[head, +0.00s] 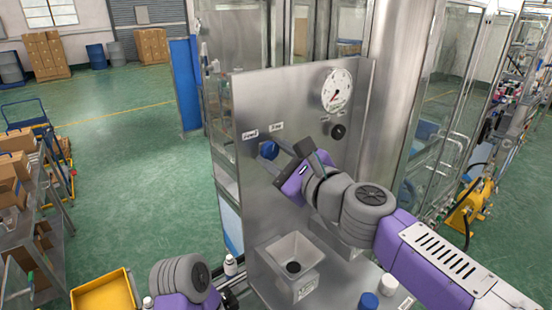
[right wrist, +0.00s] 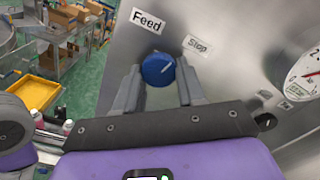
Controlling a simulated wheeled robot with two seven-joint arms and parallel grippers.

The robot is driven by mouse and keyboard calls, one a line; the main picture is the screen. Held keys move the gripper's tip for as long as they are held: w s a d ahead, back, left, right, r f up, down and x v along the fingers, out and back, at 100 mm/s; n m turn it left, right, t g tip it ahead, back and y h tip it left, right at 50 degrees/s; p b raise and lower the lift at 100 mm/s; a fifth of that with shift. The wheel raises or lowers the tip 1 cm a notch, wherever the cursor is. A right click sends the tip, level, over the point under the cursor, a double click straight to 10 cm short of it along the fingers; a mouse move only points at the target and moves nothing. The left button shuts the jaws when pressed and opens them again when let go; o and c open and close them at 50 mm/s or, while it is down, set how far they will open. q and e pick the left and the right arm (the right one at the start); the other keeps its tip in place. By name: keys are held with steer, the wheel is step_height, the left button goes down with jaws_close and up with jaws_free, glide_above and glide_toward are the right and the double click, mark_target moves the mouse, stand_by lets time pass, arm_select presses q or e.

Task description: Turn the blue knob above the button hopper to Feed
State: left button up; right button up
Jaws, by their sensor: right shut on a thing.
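The blue knob (head: 269,150) sits on the upright steel panel (head: 300,95), above the square steel hopper (head: 290,250). In the right wrist view the knob (right wrist: 158,69) lies between my fingertips. A pale mark on its face seems to slant up to the right, toward the Stop side. The Feed label (right wrist: 147,21) is above left of the knob and the Stop label (right wrist: 197,45) above right. My right gripper (head: 284,151) is shut on the knob and partly hides it in the head view. My left gripper is out of view; only part of that arm shows.
A round gauge (head: 336,90) and a black knob (head: 338,131) are on the panel, right of the blue knob. A blue cap (head: 368,300) and a white cap (head: 389,284) stand at the bottom. A yellow bin (head: 104,293) is at lower left.

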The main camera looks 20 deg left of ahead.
steer(key=n+b, duration=0.1)
steer(key=n, duration=0.5)
steer(key=n+b, duration=0.1)
steer(key=n, duration=0.5)
steer(key=shift+r, duration=0.15)
stand_by(0.3)
steer(key=o, duration=1.1)
steer(key=shift+c, duration=0.2)
steer(key=b+v, duration=0.3)
steer(key=v, duration=0.4)
steer(key=shift+s+d, duration=0.15)
steer(key=shift+d, duration=0.15)
